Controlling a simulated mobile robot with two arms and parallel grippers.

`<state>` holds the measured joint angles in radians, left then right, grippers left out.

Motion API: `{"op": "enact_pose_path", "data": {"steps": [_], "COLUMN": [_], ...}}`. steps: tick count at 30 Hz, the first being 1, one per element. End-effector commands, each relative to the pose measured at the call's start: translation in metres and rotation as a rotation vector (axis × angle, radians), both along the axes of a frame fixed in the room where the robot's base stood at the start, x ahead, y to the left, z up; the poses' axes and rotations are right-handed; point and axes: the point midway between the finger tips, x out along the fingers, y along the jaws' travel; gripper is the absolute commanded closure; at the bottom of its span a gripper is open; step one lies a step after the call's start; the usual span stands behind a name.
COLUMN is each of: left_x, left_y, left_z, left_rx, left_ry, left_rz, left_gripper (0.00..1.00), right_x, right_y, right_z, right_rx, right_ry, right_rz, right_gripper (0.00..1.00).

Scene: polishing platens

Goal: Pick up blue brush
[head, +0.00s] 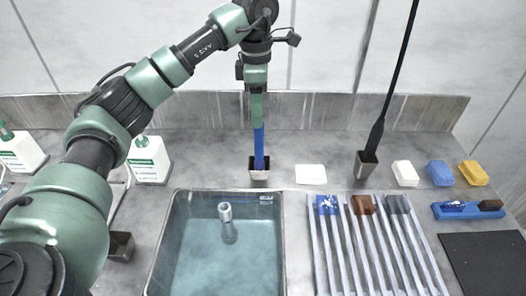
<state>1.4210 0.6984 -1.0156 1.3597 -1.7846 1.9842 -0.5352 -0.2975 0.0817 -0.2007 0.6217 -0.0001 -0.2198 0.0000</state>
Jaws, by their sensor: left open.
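The blue brush (259,142) stands upright as a long blue handle in a small dark metal holder (259,174) on the steel counter, behind the sink. Its lower end is hidden inside the holder. My left gripper (257,112) points straight down at the top of the blue handle, in line with it. Its jaws are open; the handle's upper end meets or overlaps the fingertips, and I cannot tell whether they touch. My right gripper is not in view.
A water-filled sink (180,240) with a standpipe (227,222) lies in front. A slatted rack (350,250) stands right of it. A black wand (377,135) rises from another holder (362,169). White bottles (150,160) stand left; sponges (440,173) lie right.

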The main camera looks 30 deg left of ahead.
Motion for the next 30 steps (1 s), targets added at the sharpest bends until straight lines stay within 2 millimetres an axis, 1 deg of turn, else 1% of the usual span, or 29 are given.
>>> {"op": "enact_pose_path", "data": {"steps": [1, 5, 14, 18, 21, 25, 30], "left_x": [0.0, -0.001, -0.001, 0.0, 0.001, 0.001, 0.001], "left_y": [0.001, 0.003, 0.003, 0.002, 0.003, 0.002, 0.002], "left_z": [-0.005, -0.008, -0.039, -0.06, -0.074, -0.082, -0.083], "left_rx": [0.006, 0.013, 0.012, 0.012, 0.012, 0.011, 0.011], "left_ry": [-0.001, -0.001, 0.003, 0.003, 0.001, -0.002, -0.002], "left_rz": [0.0, 0.0, 0.0, 0.0, 0.001, 0.0, 0.0], "left_gripper": [0.52, 0.52, 0.52, 0.52, 0.52, 0.52, 0.52], "right_x": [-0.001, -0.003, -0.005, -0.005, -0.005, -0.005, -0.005], "right_y": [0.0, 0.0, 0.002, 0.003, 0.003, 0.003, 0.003], "right_z": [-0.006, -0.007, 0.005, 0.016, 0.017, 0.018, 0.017], "right_rx": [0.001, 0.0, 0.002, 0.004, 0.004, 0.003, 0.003], "right_ry": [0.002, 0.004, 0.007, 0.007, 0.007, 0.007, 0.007], "right_rz": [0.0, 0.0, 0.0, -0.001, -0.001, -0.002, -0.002], "right_gripper": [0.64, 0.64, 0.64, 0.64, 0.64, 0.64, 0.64]}}
